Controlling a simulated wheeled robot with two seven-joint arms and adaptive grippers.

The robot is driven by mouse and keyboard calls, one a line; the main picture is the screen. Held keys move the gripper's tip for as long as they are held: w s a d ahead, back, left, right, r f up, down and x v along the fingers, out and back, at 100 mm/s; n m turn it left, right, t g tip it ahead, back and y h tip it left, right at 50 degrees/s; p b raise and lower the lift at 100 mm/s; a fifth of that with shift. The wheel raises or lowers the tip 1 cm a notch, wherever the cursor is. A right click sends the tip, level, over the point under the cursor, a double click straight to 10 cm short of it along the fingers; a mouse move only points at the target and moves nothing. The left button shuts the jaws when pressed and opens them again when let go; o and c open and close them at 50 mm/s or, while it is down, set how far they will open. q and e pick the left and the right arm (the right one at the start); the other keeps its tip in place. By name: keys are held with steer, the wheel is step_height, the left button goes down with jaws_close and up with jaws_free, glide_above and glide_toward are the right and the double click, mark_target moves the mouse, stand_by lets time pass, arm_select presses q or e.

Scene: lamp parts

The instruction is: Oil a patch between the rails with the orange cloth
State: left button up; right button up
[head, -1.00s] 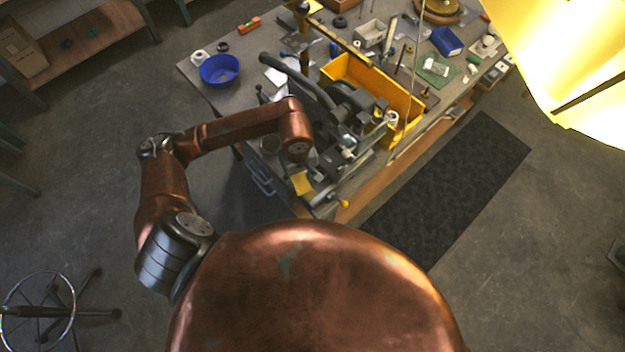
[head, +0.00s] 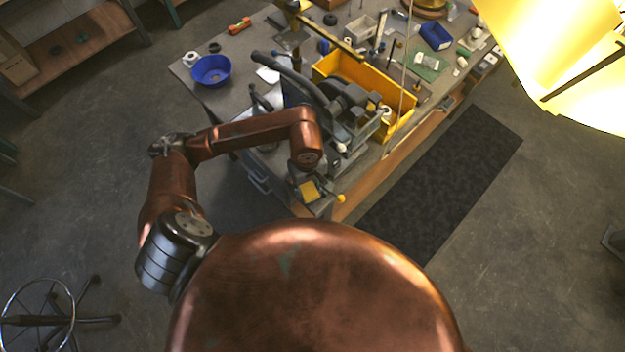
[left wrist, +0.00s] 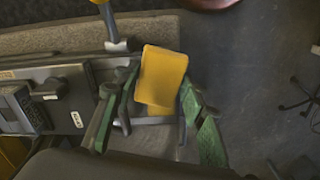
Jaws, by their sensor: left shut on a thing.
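The orange cloth (head: 309,191) shows as a small yellow-orange pad under my left wrist, at the front end of the grey machine (head: 345,105) on the workbench. In the left wrist view the cloth (left wrist: 163,76) sits between the green fingers of my left gripper (left wrist: 150,98), which is shut on it. Grey metal of the machine lies under and beside the fingers. I cannot tell whether the cloth touches it. The rails are mostly hidden by my arm, and no oiled patch can be made out. My right gripper is not in view.
A yellow bin (head: 397,88) stands behind the machine. A blue bowl (head: 210,71) sits at the bench's left. A yellow knob (head: 340,198) sticks out near the front corner. A bright yellow lampshade (head: 560,50) fills the upper right. A dark mat (head: 450,180) lies on the floor.

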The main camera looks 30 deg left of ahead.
arm_select(q)
steer(key=shift+s+d, duration=0.1)
steer(key=shift+d, duration=0.35)
steer(key=shift+s+d+r, duration=0.1)
steer(key=shift+r, duration=0.15)
steer(key=shift+r+p, duration=0.35)
steer(key=shift+r, duration=0.55)
step_height(320, 180, up, 2)
steer(key=shift+r+p, duration=0.1)
steer(key=shift+p, duration=0.4)
steer(key=shift+r+p, duration=0.65)
steer(key=shift+r, duration=1.1)
